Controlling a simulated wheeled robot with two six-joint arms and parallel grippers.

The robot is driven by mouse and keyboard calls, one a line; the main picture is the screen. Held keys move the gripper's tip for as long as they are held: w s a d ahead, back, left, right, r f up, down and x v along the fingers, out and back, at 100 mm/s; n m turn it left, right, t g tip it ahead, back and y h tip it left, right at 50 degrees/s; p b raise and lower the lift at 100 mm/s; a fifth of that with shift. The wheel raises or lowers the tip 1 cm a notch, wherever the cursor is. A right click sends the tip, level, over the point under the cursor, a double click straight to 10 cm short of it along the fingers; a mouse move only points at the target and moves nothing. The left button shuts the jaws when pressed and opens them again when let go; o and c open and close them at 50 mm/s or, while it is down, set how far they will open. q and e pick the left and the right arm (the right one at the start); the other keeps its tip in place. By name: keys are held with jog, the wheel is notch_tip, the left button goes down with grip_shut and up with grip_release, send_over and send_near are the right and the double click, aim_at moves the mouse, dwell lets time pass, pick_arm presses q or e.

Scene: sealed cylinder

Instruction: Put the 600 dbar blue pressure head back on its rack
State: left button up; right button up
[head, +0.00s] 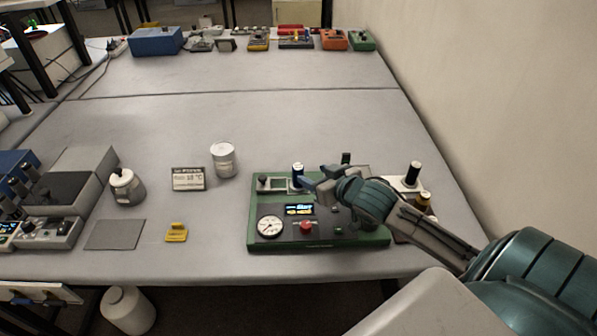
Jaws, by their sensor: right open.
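The blue pressure head (298,171), a small dark-blue cylinder with a pale top, stands upright at the back of the green instrument (256,205). My right gripper (307,184) reaches in from the right, open, with its fingertips close beside the head's lower part. I cannot tell whether they touch it. The rack (398,183), a pale plate to the right, is partly hidden by my right arm. My left gripper is not in view.
A white can (223,160), a small sign (188,179), a silver pot (127,187), a grey mat (115,235) and a yellow block (177,233) are left of the instrument. Several devices line the table's far edge. The middle of the table is clear. A wall bounds the right.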

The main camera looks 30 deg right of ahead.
aim_at(303, 170)
jog(key=x, duration=0.3)
jog(key=shift+w+a+r, duration=0.1)
jog(key=shift+a+r, duration=0.05)
jog(key=shift+a, duration=0.05)
jog(key=shift+w+f+p, duration=0.2)
jog(key=shift+w+p, duration=0.1)
jog(key=shift+w, duration=0.05)
jog(key=shift+w+f, duration=0.15)
jog(key=shift+w, duration=0.1)
jog(key=shift+w+f+p, duration=0.15)
jog(key=shift+w+p, duration=0.2)
jog(key=shift+w, duration=0.1)
jog(key=p+x, duration=0.1)
jog(key=x, duration=0.2)
jog(key=shift+w+a+f, duration=0.1)
jog(key=shift+a, duration=0.1)
jog(key=shift+w+f, duration=0.3)
jog(key=shift+w, duration=0.2)
jog(key=shift+s, duration=0.1)
jog(key=shift+c, duration=1.3)
grip_shut()
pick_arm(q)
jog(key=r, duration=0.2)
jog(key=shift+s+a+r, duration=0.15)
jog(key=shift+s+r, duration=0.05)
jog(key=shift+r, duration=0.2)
